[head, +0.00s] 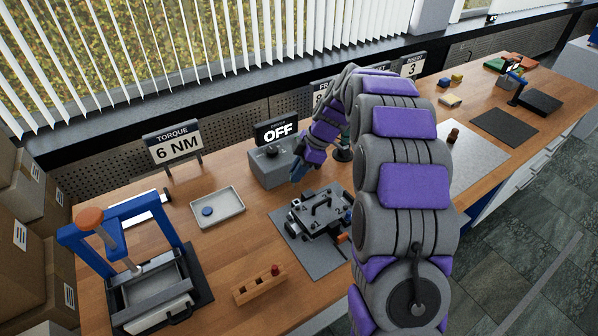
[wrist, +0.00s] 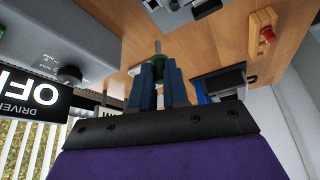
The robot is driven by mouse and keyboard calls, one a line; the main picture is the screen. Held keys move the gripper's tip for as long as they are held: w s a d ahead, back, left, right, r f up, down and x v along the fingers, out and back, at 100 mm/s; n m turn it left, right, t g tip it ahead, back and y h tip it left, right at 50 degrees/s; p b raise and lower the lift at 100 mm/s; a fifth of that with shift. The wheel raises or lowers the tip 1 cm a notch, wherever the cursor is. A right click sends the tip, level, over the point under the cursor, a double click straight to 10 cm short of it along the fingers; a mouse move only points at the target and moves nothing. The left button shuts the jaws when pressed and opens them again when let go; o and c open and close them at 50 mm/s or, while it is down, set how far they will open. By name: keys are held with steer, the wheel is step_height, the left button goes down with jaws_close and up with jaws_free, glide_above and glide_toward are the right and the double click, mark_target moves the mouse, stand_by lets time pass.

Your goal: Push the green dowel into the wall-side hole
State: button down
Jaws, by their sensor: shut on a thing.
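My gripper (wrist: 158,72) is shut on the green dowel (wrist: 157,58), whose green head shows between the blue fingertips. A slim grey pin sticks out past the fingers. In the head view my gripper (head: 296,173) hangs beside the grey driver box, above the table, and the dowel cannot be made out there. A dark fixture (head: 320,210) with a handle stands on a grey mat to the right of and nearer than the gripper; its edge also shows at the top of the wrist view (wrist: 172,8). I cannot make out the wall-side hole.
The driver box (head: 270,167) with an OFF sign (head: 277,129) stands close by. A wooden block (head: 257,291) holds a red dowel (head: 275,269). A tray (head: 226,202) and a blue-framed press (head: 123,218) stand left. Wood between tray and block is clear.

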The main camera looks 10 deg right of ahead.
steer(key=shift+d+f+b, duration=0.15)
steer(key=shift+f+b, duration=1.3)
steer(key=shift+f, duration=1.45)
steer(key=shift+d, duration=0.45)
steer(key=shift+a+n, duration=0.45)
steer(key=shift+n, duration=0.05)
steer(key=shift+d+g, duration=0.3)
steer(key=shift+f, duration=1.9)
steer(key=c, duration=1)
jaws_free()
steer(key=shift+f, duration=0.1)
steer(key=shift+c, duration=0.2)
